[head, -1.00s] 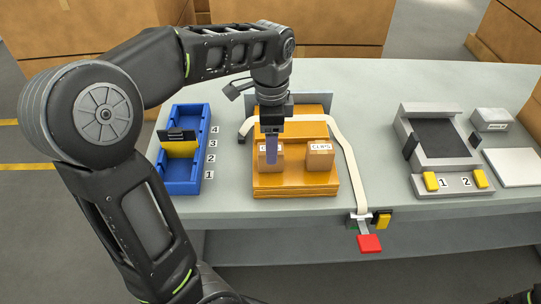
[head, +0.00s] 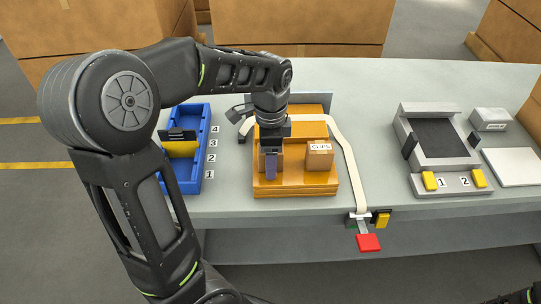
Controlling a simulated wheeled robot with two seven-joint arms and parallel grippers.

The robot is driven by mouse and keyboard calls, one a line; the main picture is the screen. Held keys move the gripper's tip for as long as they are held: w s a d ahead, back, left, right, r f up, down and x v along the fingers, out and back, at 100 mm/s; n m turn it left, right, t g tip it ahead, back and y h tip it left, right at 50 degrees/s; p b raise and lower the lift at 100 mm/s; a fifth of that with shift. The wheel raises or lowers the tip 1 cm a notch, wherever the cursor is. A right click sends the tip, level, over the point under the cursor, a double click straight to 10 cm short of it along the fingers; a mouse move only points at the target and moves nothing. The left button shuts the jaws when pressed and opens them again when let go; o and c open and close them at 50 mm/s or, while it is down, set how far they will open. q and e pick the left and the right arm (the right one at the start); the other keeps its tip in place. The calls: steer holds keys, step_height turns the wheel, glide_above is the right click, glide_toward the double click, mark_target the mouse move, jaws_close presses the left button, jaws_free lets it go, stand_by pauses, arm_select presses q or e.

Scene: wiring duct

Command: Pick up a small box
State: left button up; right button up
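Two small brown cardboard boxes sit on the orange stepped stand. The right box (head: 319,156) has a white label reading "CLIPS" and is in plain view. The left box (head: 280,160) is mostly hidden behind my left gripper (head: 270,168). That gripper points down with its purple-grey finger in front of or at the left box. I see it nearly edge-on, so its opening and any contact with the box cannot be told.
The orange stand (head: 295,189) is ringed by a pale strap (head: 345,165) ending near a red tab (head: 369,242). A blue tray (head: 184,187) with numbered compartments stands left. A grey fixture (head: 440,135) with a dark panel stands right. The table between stand and fixture is clear.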

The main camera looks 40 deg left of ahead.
stand_by(0.4)
arm_select(q)
jaws_close()
stand_by(0.5)
steer(key=shift+r, duration=0.15)
step_height(320, 180, up, 10)
steer(key=shift+f, duration=0.1)
stand_by(0.4)
stand_by(0.4)
